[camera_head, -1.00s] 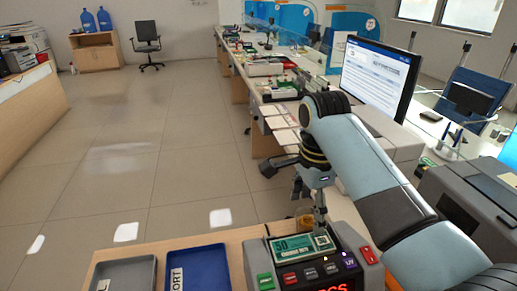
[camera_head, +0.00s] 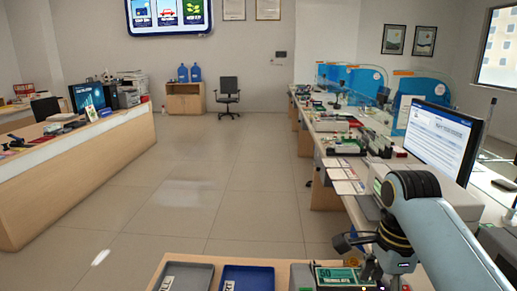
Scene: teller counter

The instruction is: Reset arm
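My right arm comes in from the right, and its gripper (camera_head: 396,282) points down at the bottom edge. Its fingertips are cut off or hidden there, so I cannot tell whether it is open or shut. A green note marked 50 (camera_head: 336,274) lies on the grey counting machine (camera_head: 302,276), just left of the gripper. I cannot tell whether they touch. My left gripper is not in view.
A grey tray (camera_head: 187,264) and a blue tray (camera_head: 247,266) stand left of the machine on the near counter. A monitor (camera_head: 444,137) stands behind my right arm. The floor ahead is clear, between a wooden desk (camera_head: 75,172) and the teller counters.

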